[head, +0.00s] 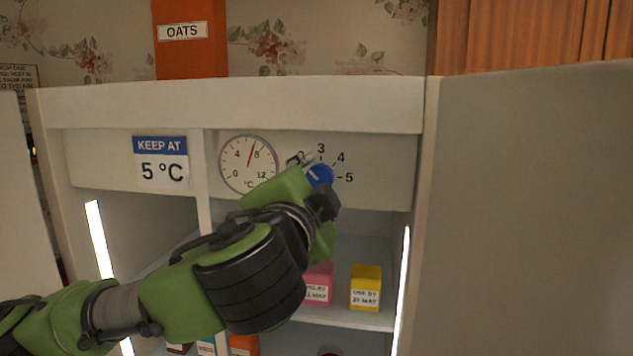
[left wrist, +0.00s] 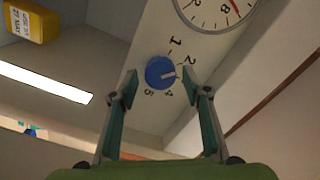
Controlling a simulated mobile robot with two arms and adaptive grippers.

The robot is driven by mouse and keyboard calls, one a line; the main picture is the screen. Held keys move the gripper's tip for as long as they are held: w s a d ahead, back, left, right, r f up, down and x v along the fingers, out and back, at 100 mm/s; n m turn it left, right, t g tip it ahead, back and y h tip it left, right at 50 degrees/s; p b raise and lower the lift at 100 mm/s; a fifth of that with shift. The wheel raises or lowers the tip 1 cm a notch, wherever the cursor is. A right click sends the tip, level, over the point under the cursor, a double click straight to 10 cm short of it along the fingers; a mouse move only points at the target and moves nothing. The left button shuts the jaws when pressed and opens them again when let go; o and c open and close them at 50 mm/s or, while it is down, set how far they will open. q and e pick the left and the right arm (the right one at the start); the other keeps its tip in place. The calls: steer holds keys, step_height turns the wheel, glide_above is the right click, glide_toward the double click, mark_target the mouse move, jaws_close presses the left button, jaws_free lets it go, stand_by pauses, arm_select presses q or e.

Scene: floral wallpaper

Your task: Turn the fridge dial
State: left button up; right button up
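The blue fridge dial (head: 320,175) is on the white panel at the top of the open fridge, with printed numbers around it. In the left wrist view the dial (left wrist: 160,73) shows a white mark pointing right, between the 2 and the 4; the right finger hides the 3. My left gripper (left wrist: 159,87) is open, one finger on each side of the dial, with visible gaps in the picture. In the head view, my left gripper (head: 312,178) partly covers the dial and the lower numbers. My right gripper is not in view.
A round gauge (head: 236,178) left of the dial has its red needle between 4 and 8. A sign (head: 161,162) reads "KEEP AT 5 °C". A yellow box (head: 366,290) and a pink box (head: 319,284) stand on the shelf below. The open fridge door (head: 530,220) is at the right.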

arm_select(q)
steer(key=c, duration=0.8)
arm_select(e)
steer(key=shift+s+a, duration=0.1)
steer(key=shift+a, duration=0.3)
arm_select(q)
steer(key=shift+m, duration=0.3)
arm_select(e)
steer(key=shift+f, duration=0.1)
arm_select(q)
steer(key=shift+m+b, duration=0.5)
steer(key=shift+m, duration=1.1)
steer(key=shift+m+b, duration=0.6)
steer(key=shift+m, duration=1.9)
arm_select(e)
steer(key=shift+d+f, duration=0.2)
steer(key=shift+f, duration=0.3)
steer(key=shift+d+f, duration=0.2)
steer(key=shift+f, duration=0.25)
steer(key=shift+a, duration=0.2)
arm_select(q)
steer(key=o, duration=1.1)
